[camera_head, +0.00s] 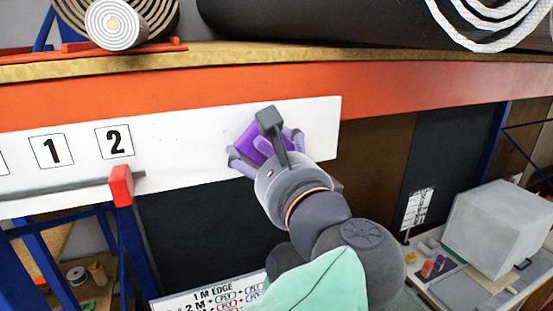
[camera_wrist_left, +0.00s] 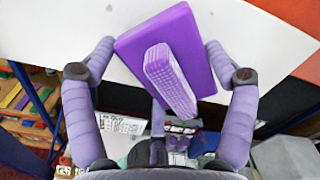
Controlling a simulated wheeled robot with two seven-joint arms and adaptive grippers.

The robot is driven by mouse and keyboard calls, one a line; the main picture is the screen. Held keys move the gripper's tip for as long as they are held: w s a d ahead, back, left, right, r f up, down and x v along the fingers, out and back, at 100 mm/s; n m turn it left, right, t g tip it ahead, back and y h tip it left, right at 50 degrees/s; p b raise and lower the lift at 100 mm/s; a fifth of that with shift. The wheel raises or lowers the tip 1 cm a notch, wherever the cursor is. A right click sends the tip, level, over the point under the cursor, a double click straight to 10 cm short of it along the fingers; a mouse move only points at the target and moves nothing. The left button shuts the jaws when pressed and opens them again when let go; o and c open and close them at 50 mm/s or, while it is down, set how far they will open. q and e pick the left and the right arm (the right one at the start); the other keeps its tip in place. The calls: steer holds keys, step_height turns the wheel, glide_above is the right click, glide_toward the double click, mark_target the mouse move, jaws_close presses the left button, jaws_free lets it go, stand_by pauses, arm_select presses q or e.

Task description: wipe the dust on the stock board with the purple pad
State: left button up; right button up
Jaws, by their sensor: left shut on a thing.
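The stock board (camera_head: 200,135) is a long white panel with number cards 1 and 2, fixed under an orange shelf beam. A few faint specks show on its white face to the right of card 2. My left gripper (camera_head: 262,145) is in front of the board's right part, shut on the purple pad (camera_head: 246,137). In the left wrist view the purple pad (camera_wrist_left: 135,50) has a ribbed lighter handle and sits between the two fingers of the gripper (camera_wrist_left: 160,52). The pad overlaps the board; I cannot tell whether it touches. My right gripper is not in view.
A red slider (camera_head: 121,185) sits on a grey rail along the board's lower left. Rolled rugs (camera_head: 118,24) lie on the shelf above. A pale grey box (camera_head: 495,225) stands on a bench at lower right. A lettered sign (camera_head: 205,300) is below.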

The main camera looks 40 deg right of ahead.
arm_select(q)
steer(key=a+b, duration=0.1)
steer(key=a, duration=0.1)
steer(key=w+a, duration=0.1)
steer(key=a, duration=0.1)
steer(key=shift+a+b, duration=0.25)
steer(key=shift+b, duration=0.15)
steer(key=shift+s, duration=0.1)
steer(key=shift+b+v, duration=0.5)
steer(key=shift+v, duration=2.35)
steer(key=shift+v, duration=1.5)
